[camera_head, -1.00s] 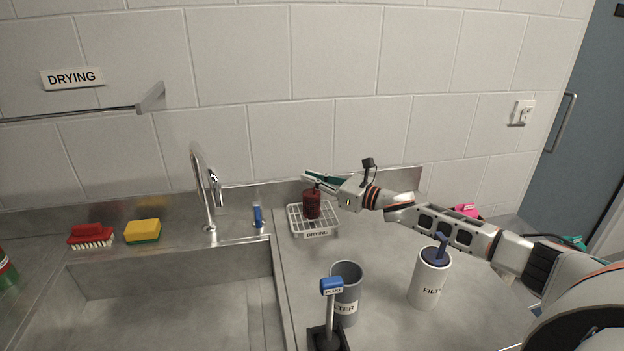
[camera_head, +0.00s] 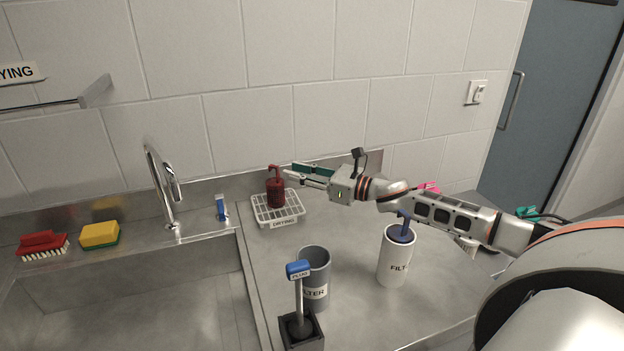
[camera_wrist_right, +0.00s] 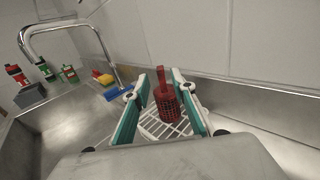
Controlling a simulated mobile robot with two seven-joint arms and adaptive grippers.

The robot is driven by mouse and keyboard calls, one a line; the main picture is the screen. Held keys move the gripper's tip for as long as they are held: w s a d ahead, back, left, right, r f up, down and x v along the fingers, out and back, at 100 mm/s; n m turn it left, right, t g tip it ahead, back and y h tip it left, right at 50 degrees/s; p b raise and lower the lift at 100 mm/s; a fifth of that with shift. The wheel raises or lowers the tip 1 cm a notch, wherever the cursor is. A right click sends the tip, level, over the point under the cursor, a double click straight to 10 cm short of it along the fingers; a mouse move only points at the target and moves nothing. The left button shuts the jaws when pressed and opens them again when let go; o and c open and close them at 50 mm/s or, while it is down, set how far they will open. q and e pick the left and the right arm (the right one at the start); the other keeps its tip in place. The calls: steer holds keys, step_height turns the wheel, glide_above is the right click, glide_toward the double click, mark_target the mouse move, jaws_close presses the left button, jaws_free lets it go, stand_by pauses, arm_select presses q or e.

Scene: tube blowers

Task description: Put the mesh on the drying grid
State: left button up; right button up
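The mesh (camera_head: 275,192) is a dark red perforated cylinder with an upright handle. It stands upright on the white wire drying grid (camera_head: 283,222), which has a DRYING label on its front. The mesh also shows in the right wrist view (camera_wrist_right: 166,101), on the grid (camera_wrist_right: 152,127). My right gripper (camera_head: 290,171) is open, just to the right of the mesh's handle and apart from it. In the right wrist view its two teal fingers (camera_wrist_right: 160,92) stand wide to either side of the mesh without closing on it. My left gripper is not in view.
A grey filter cup (camera_head: 314,272), a blue-topped plug stand (camera_head: 299,300) and a white filter cup (camera_head: 395,260) stand on the counter in front. The sink (camera_head: 140,300), tap (camera_head: 163,190), yellow sponge (camera_head: 99,236) and red brush (camera_head: 43,245) are at the left.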

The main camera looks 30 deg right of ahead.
steer(key=shift+b+v, duration=0.45)
steer(key=shift+v, duration=1.9)
